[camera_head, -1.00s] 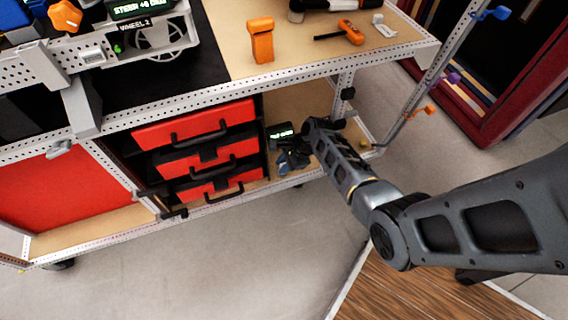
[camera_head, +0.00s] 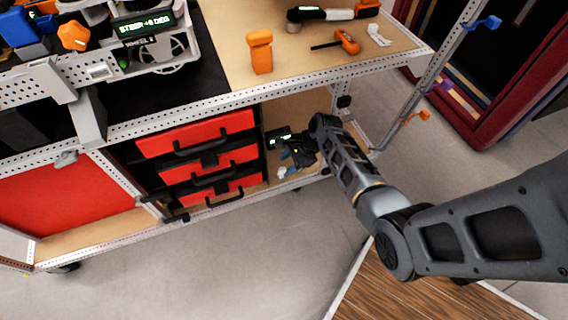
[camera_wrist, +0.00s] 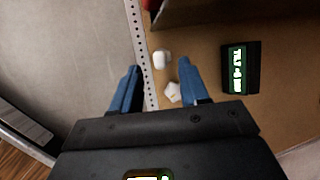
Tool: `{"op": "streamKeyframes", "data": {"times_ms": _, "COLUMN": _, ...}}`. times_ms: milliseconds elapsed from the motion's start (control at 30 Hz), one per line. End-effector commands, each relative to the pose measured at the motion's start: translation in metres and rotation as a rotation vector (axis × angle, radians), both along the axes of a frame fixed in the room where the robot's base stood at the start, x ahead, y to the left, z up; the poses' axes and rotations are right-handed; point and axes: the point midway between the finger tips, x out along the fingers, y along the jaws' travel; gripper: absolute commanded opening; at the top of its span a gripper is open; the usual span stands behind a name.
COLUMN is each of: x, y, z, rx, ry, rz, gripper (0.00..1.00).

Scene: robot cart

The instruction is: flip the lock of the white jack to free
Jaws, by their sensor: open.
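Two small white pieces show in the wrist view on the cart's lower wooden shelf: a rounded block (camera_wrist: 162,57) and an angular piece (camera_wrist: 173,93). They may be parts of the white jack; I cannot make out its lock or the lock's position. A small white piece (camera_head: 282,173) also shows beside the gripper in the head view. My gripper (camera_wrist: 160,68) is open, with blue fingers on either side of the white pieces and nothing visibly held. I cannot tell whether it touches them. In the head view my gripper (camera_head: 292,157) is low inside the cart's right bay.
A small lit display (camera_wrist: 239,69) stands right of the fingers; its text is unclear. The perforated metal edge (camera_wrist: 138,42) borders the shelf. Red drawers (camera_head: 210,160) with black handles are left of the bay. An orange tool (camera_head: 346,41) lies on the cart top.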

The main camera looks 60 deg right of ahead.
Motion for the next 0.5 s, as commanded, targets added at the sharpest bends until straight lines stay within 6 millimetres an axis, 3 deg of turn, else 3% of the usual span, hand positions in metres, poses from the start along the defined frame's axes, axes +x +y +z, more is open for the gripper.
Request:
{"op": "streamKeyframes", "data": {"times_ms": 33, "x": -0.004, "y": -0.001, "z": 0.011, "rx": 0.0, "ry": 0.001, "rz": -0.001, "gripper": 0.45}}
{"op": "streamKeyframes", "data": {"times_ms": 200, "x": -0.01, "y": -0.005, "z": 0.024, "rx": -0.001, "ry": 0.001, "rz": 0.0, "gripper": 0.45}}
{"op": "streamKeyframes", "data": {"times_ms": 500, "x": -0.012, "y": -0.006, "z": 0.026, "rx": 0.0, "ry": 0.0, "rz": 0.0, "gripper": 0.45}}
